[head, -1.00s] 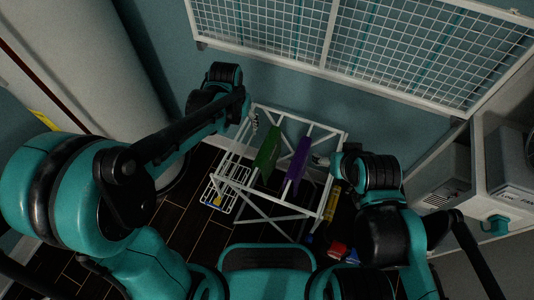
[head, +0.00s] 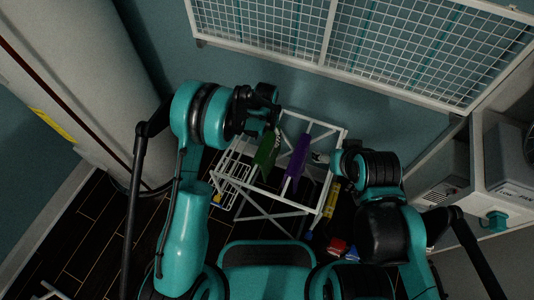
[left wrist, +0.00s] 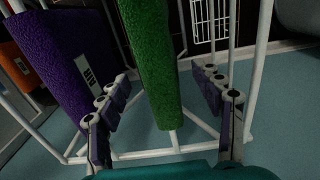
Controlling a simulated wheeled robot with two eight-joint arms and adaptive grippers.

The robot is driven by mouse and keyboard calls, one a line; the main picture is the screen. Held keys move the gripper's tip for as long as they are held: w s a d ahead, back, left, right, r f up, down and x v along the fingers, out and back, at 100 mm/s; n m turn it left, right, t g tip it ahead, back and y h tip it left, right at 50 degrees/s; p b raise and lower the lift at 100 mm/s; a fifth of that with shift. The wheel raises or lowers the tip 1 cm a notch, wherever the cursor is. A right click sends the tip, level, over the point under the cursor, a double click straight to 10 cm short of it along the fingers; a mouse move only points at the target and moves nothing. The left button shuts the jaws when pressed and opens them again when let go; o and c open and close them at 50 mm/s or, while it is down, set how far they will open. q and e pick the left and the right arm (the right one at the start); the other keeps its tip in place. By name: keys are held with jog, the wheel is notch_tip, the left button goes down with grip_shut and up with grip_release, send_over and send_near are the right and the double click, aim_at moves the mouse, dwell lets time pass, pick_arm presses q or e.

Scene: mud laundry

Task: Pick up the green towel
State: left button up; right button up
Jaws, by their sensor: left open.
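The green towel (head: 264,155) hangs over a bar of the white drying rack (head: 286,210). In the left wrist view the green towel (left wrist: 153,65) runs down the middle between the spread fingers of my left gripper (left wrist: 162,92). The gripper is open, with one finger on each side of the towel and visible gaps. In the head view my left gripper (head: 275,133) is at the towel's far end, partly hidden by its own arm. My right gripper (head: 320,158) is at the rack's right side, too small and dark to read its jaws.
A purple towel (head: 298,160) hangs beside the green one; in the left wrist view it (left wrist: 62,65) is close to the left finger. A white wire grid (head: 350,45) is on the wall behind. Shelving with appliances (head: 500,175) stands at the right.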

aim_at(267, 142)
pick_arm(q)
jog(key=f+b, duration=0.1)
jog(key=f, duration=0.1)
jog(key=f+b, duration=0.1)
jog(key=f, duration=0.1)
jog(key=shift+s+d+f, duration=0.15)
jog(key=shift+s+f, duration=0.05)
jog(key=shift+f, duration=0.1)
jog(key=shift+r, duration=0.15)
grip_shut()
